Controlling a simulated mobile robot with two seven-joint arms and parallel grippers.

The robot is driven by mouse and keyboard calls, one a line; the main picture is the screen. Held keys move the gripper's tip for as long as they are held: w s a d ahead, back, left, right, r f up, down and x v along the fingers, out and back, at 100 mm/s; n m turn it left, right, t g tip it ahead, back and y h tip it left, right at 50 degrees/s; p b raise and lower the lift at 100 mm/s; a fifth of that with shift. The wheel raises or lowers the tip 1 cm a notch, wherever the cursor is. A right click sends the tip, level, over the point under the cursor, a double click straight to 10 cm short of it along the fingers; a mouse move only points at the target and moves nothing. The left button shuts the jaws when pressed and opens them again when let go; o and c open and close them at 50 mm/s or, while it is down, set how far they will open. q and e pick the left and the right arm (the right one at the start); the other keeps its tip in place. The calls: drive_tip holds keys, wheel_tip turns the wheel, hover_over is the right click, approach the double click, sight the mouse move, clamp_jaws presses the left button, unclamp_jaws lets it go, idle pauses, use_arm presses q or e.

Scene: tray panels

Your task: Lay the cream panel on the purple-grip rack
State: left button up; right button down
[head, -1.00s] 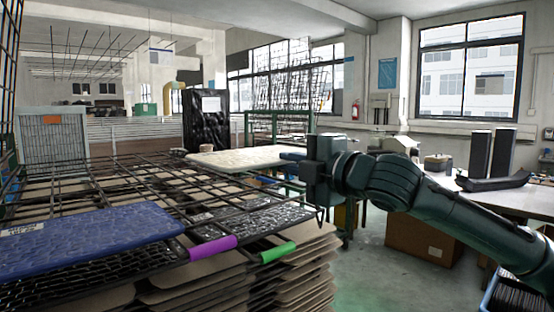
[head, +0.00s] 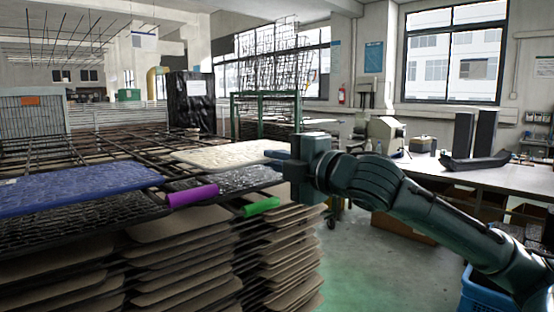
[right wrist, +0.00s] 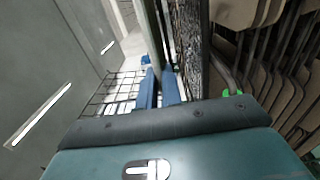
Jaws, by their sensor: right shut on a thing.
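The cream panel (head: 222,155) is held roughly level over the racks, by its right end. My right gripper (head: 284,158) is shut on that end; in the right wrist view its blue fingers (right wrist: 158,88) close on the panel's thin pale edge (right wrist: 156,35). The purple grip (head: 193,197) marks the front edge of a dark wire rack (head: 105,220), below and in front of the panel. A blue panel (head: 75,190) lies over the left part of that rack. Whether the cream panel touches the rack is unclear. My left gripper is not in view.
A green grip (head: 262,206) sits right of the purple one on a neighbouring rack edge. Stacks of brown-edged sheets (head: 200,262) fill the space below. A white table (head: 440,172) stands at right, with open floor between.

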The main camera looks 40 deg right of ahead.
drive_tip(key=shift+f, duration=0.1)
idle(0.3)
drive_tip(key=shift+f+b, duration=0.3)
idle(0.5)
drive_tip(key=c, duration=1.5)
unclamp_jaws()
drive_tip(key=shift+f+b, duration=0.35)
drive_tip(key=shift+f, duration=0.05)
